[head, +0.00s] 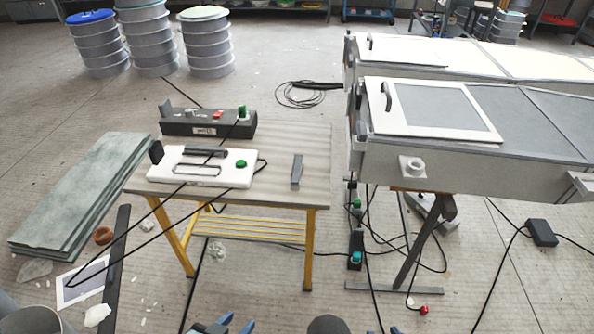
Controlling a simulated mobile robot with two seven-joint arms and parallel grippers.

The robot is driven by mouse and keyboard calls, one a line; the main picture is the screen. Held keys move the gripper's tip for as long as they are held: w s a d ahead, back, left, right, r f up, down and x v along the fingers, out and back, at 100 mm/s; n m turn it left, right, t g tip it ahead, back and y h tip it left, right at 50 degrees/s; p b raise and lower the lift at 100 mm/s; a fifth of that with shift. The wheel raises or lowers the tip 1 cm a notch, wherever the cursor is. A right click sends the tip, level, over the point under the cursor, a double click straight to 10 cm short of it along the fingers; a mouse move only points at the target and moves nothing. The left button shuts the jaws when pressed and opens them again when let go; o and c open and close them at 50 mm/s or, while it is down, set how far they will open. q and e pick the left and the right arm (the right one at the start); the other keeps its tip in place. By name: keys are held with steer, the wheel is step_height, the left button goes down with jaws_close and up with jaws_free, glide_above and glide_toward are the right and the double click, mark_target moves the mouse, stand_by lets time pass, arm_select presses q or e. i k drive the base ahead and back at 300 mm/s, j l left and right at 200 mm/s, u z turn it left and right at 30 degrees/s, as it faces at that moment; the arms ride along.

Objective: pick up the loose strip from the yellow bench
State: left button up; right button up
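The yellow bench (275,199) has a grey top and yellow legs and stands left of centre in the head view. A small dark grey strip (297,170) lies loose on the right part of its top, apart from the other things there. My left gripper (238,323) shows at the bottom edge, with two blue fingertips apart and nothing seen between them. It is well short of the bench and the strip. Only a blue sliver of my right gripper (395,330) shows at the bottom edge, so its fingers cannot be judged.
A white panel with a handle (206,181) and a dark control box (180,124) stand on the bench's left part. Cables cross the bench and floor. A large mould (470,165) stands close on the right. Green-grey boards (80,180) lie left. The bench top around the strip is clear.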

mark_target(295, 184)
steer(key=i+j+z, duration=0.6)
steer(key=z, duration=0.15)
steer(key=i+j+z, duration=0.3)
steer(key=i+j, duration=0.15)
steer(key=i, duration=0.15)
